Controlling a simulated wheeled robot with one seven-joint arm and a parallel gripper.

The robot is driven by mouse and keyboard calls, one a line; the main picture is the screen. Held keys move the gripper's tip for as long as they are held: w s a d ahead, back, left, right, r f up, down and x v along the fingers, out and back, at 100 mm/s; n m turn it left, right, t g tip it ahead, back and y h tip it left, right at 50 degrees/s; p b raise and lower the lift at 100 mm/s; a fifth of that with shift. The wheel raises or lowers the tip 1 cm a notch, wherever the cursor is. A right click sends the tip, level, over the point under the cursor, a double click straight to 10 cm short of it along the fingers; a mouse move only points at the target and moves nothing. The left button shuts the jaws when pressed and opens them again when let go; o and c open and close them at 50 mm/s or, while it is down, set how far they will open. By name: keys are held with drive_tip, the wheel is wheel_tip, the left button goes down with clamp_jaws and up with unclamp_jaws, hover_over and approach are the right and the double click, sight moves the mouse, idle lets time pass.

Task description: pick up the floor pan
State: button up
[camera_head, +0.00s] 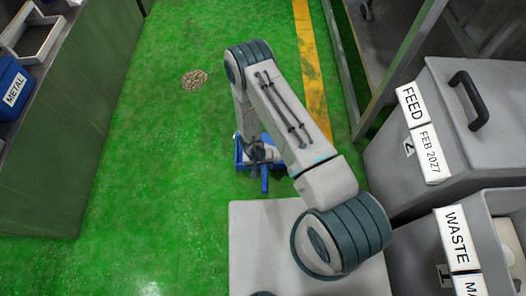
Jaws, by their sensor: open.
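A blue floor pan (241,161) lies on the green floor just beyond my white base top. A short blue handle-like part (264,182) points toward me. My gripper (261,160) hangs down right over the pan, and my forearm and wrist hide part of both. The jaws are open. The fingertips are small and dark here, and I cannot tell whether they touch the pan.
A small pile of tan bits (194,80) lies on the floor farther off. A counter (75,130) with a blue METAL bin (14,88) is on the left. Grey FEED (450,130) and WASTE (425,265) bins stand close on the right. The left floor is clear.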

sight(264, 168)
drive_tip(key=f, duration=0.1)
drive_tip(key=f+b, duration=0.1)
drive_tip(key=f, duration=0.1)
drive_tip(key=f+b, duration=0.1)
drive_tip(key=shift+d+f, duration=0.3)
drive_tip(key=shift+r, duration=0.1)
clamp_jaws()
